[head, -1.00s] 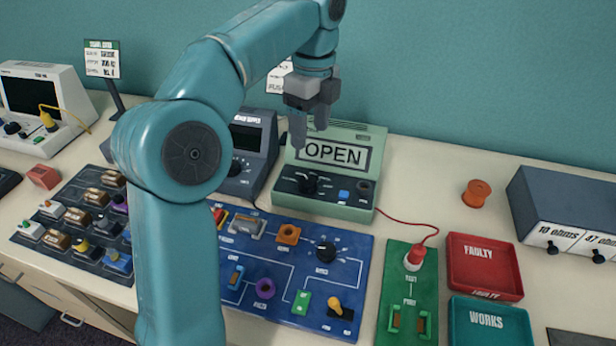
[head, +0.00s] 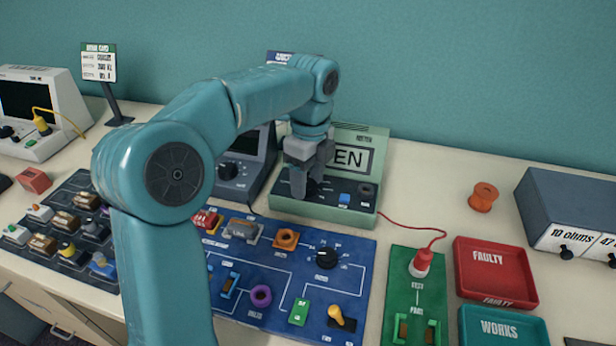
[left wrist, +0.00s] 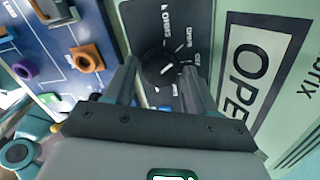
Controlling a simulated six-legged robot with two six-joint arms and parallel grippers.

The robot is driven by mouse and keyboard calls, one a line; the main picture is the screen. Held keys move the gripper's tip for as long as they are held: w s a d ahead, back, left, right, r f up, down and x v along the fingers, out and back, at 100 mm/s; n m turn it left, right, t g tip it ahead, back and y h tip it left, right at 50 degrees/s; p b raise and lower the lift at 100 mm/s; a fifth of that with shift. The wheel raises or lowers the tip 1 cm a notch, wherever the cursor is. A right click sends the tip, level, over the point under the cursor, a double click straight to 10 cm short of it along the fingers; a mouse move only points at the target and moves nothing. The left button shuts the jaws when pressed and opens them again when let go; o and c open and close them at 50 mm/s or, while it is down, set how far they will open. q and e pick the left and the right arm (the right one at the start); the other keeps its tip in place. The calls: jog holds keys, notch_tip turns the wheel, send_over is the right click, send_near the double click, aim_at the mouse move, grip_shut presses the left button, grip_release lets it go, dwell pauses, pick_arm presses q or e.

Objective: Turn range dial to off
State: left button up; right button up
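The pale green meter (head: 366,132) stands at the back of the bench. Its display reads OPEN in the wrist view; my arm covers its left part in the head view. The black range dial (left wrist: 160,68) sits on the meter's dark panel, with printed labels around it, one reading OHMS. A short white mark shows on its face. My left gripper (head: 309,180) points down at the dial and partly hides it in the head view. In the left wrist view its two fingers (left wrist: 158,84) are apart, one on each side of the dial; I cannot tell whether they touch it.
A blue circuit board (head: 283,262) with a second black knob lies in front of the meter. A dark grey instrument (head: 262,145) stands close on its left. A red lead runs to a green board (head: 400,295). Red (head: 494,272) and green trays lie right.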

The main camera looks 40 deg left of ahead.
aim_at(312, 182)
pick_arm(q)
jog(key=c, duration=0.7)
jog(key=shift+r+m+p, duration=0.3)
jog(key=shift+m+p, duration=1)
jog(key=shift+p, duration=0.05)
jog(key=shift+f+m+p, duration=0.1)
jog(key=shift+m+p, duration=1.4)
jog(key=shift+m, duration=0.7)
jog(key=o, duration=1.1)
jog(key=shift+f, duration=0.1)
jog(key=r+p, duration=0.1)
jog(key=r, duration=0.4)
jog(key=r+p, duration=0.1)
jog(key=r, duration=0.5)
jog(key=r+p, duration=0.1)
jog(key=r, duration=0.4)
jog(key=shift+w+d+r+p, duration=0.15)
jog(key=shift+w+d+p, duration=0.1)
jog(key=shift+w+p, duration=0.1)
